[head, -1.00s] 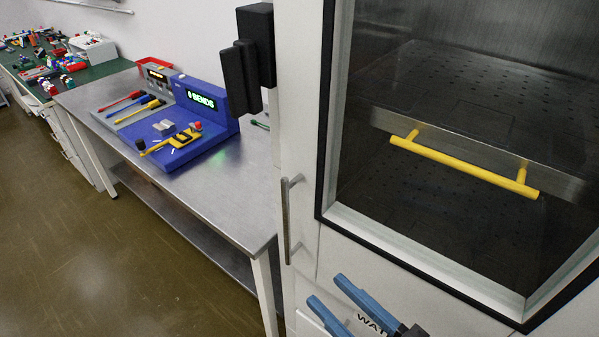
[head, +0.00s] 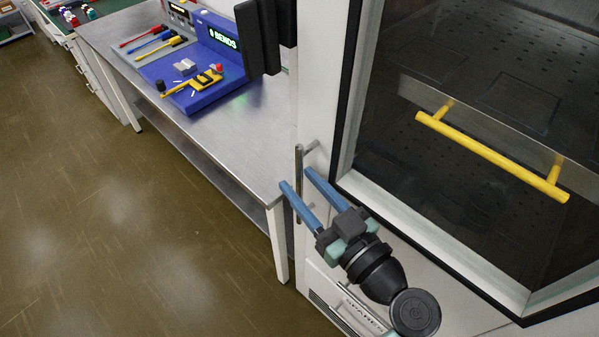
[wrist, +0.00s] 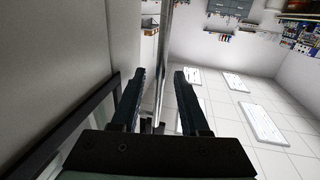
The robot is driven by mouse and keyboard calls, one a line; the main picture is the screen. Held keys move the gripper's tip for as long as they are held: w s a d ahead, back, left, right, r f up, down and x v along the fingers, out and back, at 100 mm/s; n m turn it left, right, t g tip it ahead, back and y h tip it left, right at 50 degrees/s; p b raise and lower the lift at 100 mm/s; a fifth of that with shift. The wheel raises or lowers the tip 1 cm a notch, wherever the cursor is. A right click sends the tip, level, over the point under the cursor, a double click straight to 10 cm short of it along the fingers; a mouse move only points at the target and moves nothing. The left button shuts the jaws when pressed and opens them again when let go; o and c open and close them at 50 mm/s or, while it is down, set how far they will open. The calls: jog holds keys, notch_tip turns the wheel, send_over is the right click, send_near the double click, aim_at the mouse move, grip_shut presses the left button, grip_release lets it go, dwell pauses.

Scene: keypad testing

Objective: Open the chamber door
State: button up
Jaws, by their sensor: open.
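The chamber door (head: 315,90) is a white panel with a large black-edged window, and it looks shut. Its handle (head: 299,158) is a thin vertical metal bar at the door's left edge. My gripper (head: 296,178) has two blue fingers and is open, with one fingertip on each side of the handle in the head view. In the wrist view, the bar (wrist: 166,40) runs upright between the open fingers (wrist: 159,73). I cannot tell whether either finger touches it. The fingers hide little of the handle.
A yellow bar (head: 490,155) on a metal shelf shows behind the glass. A black block (head: 262,40) sticks out by the door's upper left. A steel table (head: 215,140) with a blue bend tester (head: 215,60) stands to the left. The floor (head: 130,230) in front is clear.

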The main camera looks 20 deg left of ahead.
jog(key=shift+w+a, duration=0.4)
jog(key=shift+a, duration=0.2)
grip_shut()
dwell(1.1)
